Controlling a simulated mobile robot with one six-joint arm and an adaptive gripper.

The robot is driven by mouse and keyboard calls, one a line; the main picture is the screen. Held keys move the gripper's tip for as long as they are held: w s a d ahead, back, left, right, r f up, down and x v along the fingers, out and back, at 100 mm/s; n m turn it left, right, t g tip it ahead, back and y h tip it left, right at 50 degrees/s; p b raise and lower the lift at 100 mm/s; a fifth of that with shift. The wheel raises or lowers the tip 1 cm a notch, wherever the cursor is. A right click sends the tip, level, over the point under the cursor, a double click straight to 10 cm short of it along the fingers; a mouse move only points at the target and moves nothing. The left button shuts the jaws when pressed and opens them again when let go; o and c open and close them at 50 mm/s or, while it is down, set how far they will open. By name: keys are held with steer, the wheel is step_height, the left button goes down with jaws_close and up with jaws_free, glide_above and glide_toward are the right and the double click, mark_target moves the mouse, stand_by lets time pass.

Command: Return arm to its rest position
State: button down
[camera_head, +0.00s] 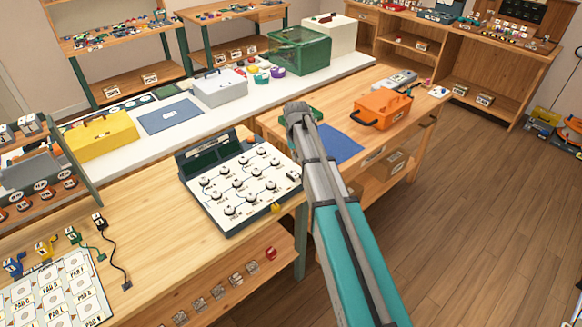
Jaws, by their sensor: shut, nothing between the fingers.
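My arm (345,240), teal and grey, rises from the bottom edge right of the middle and slants up to the left. No gripper fingers can be made out, and I cannot tell where my gripper is. Left of the arm, a dark-framed panel (240,182) with a white face, several round black knobs and printed lines lies on the near bench. The arm stands apart from the panel's face in the picture.
A white mat with pads (55,292) and small plugs lies at the lower left. An orange toolbox (382,108) and a blue mat (340,143) lie on the right bench. A yellow toolbox (100,135) stands on the white counter behind. The wooden floor (470,215) at right is clear.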

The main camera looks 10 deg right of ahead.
steer(key=s, duration=2.5)
steer(key=shift+a, duration=0.4)
